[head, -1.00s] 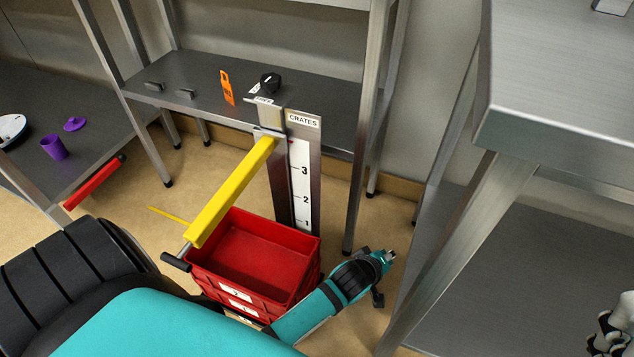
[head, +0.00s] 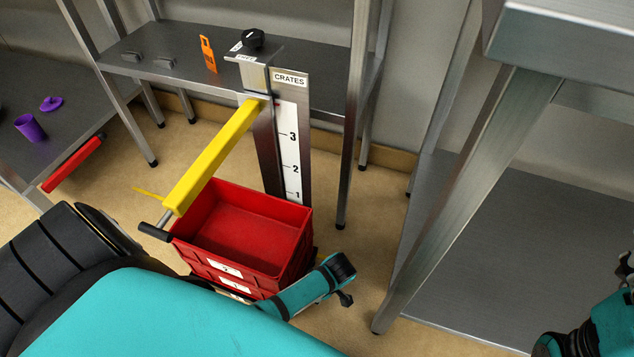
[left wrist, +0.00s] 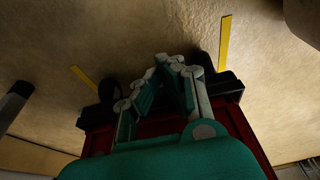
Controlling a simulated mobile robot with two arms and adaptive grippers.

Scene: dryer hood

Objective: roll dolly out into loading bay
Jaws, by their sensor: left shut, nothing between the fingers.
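A stack of red crates (head: 245,225) stands at the foot of the post marked CRATES, its top crate empty. The dolly is not clearly visible under it in the head view. In the left wrist view a red body (left wrist: 240,125) with black wheels (left wrist: 228,86) shows low over the floor; I cannot tell crate from dolly there. My left gripper (left wrist: 174,68) is shut and empty, its fingers in front of that red body. In the head view my left arm passes in front of the stack, ending at its right side. My right gripper (head: 625,266) is partly cut off at the right edge.
A yellow bar (head: 215,155) with a black-ended handle (head: 155,232) reaches out above the crates from the scaled post (head: 290,150). Steel shelving (head: 290,85) stands behind. A steel table leg (head: 440,210) stands at right. Yellow floor strips (left wrist: 225,42) flank the left gripper.

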